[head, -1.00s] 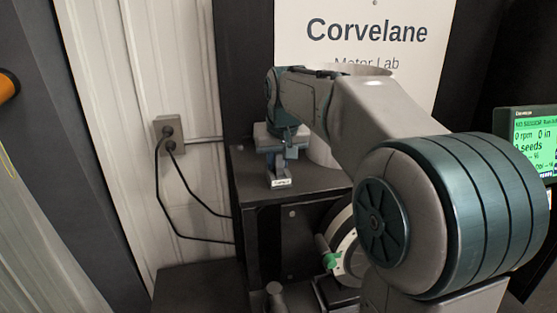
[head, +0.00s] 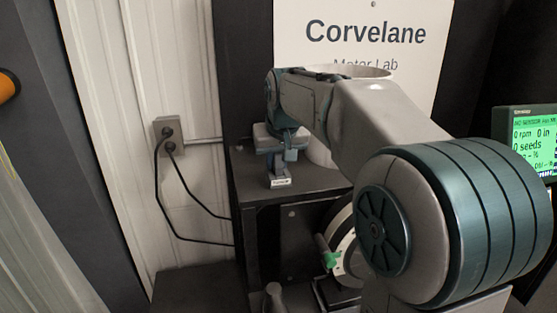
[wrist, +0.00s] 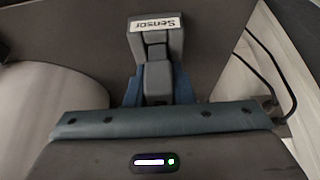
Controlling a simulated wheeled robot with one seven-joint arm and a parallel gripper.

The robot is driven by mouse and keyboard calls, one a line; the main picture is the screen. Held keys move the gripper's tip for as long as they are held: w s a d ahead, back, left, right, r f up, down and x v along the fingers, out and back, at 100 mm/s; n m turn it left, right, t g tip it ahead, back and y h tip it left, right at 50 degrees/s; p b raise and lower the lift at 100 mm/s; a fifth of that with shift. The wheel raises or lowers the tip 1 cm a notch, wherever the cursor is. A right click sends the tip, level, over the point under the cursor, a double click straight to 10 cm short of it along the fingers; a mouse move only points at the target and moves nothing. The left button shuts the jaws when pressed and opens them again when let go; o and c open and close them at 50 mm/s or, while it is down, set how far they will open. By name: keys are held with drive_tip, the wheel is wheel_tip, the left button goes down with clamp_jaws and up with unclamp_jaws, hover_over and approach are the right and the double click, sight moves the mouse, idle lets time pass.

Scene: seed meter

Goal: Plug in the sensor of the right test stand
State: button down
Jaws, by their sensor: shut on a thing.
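My gripper (head: 282,166) points down over the left part of the dark stand top. In the wrist view its blue fingers (wrist: 157,92) are shut on a grey plug (wrist: 158,78). The plug lines up with a grey block that bears a white "Sensor" label (wrist: 154,24); the label (head: 281,182) also shows low at the gripper in the head view. I cannot tell whether the plug is fully seated in the block.
The dark stand (head: 245,190) has a white disc with a green part (head: 331,259) below its top. Black cables (head: 180,205) hang from a wall outlet (head: 168,130) at left. A white Corvelane sign (head: 365,35) stands behind my arm.

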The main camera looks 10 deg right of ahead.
drive_tip(key=f, duration=0.3)
drive_tip(key=shift+s+d+g, duration=0.1)
drive_tip(key=shift+s+g, duration=0.25)
drive_tip(key=shift+g, duration=0.05)
drive_tip(key=c, duration=1.3)
unclamp_jaws()
drive_tip(key=shift+o, duration=0.5)
drive_tip(key=shift+r, duration=0.6)
drive_tip(key=shift+o, duration=0.2)
drive_tip(key=v, duration=1.5)
drive_tip(key=shift+t, duration=0.4)
drive_tip(key=shift+w+r, duration=0.1)
drive_tip(key=shift+r, duration=0.05)
